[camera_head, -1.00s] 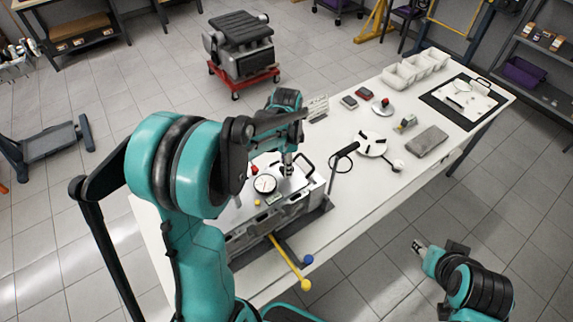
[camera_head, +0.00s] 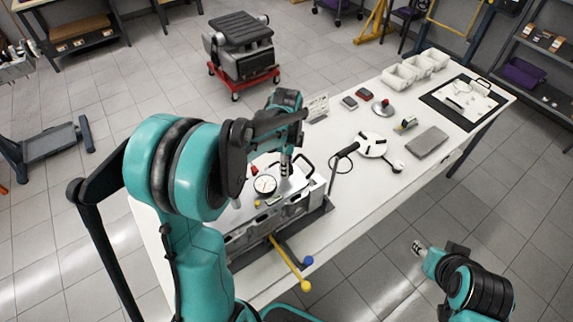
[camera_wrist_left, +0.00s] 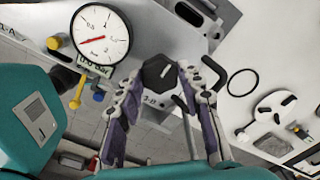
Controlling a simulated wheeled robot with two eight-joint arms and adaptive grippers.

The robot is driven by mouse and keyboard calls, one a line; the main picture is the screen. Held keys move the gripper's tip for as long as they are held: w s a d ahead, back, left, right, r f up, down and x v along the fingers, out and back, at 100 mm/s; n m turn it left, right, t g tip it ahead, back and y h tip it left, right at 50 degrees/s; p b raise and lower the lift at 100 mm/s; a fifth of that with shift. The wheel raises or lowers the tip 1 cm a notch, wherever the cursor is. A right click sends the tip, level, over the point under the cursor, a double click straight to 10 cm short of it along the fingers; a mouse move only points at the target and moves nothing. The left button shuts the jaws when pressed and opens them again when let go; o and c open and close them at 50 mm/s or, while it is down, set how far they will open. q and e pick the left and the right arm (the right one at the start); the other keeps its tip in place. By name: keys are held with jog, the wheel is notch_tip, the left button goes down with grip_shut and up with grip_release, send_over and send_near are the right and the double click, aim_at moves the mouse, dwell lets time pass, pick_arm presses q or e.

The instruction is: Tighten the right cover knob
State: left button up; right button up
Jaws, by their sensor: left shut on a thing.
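The right cover knob (camera_wrist_left: 158,73) is black with a pale line on its top. It shows in the left wrist view between the fingertips of my left gripper (camera_wrist_left: 158,82), which is shut on it. In the head view my left gripper (camera_head: 286,165) points down at the cover on the engine block (camera_head: 262,228), and the knob is hidden there. A round white dial gauge (camera_wrist_left: 101,35) with a red needle is left of the knob; it also shows in the head view (camera_head: 265,185). My right gripper (camera_head: 418,247) is empty, off the table's front edge.
A black handle (camera_wrist_left: 214,72) rises close to the right finger. A white round plate (camera_head: 371,145) and a grey block (camera_head: 427,141) lie to the right on the table (camera_head: 365,190).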

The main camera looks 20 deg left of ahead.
pick_arm(q)
jog(key=o, duration=1.2)
jog(key=shift+c, duration=0.2)
jog(key=shift+r, duration=0.1)
notch_tip(320, 180, up, 12)
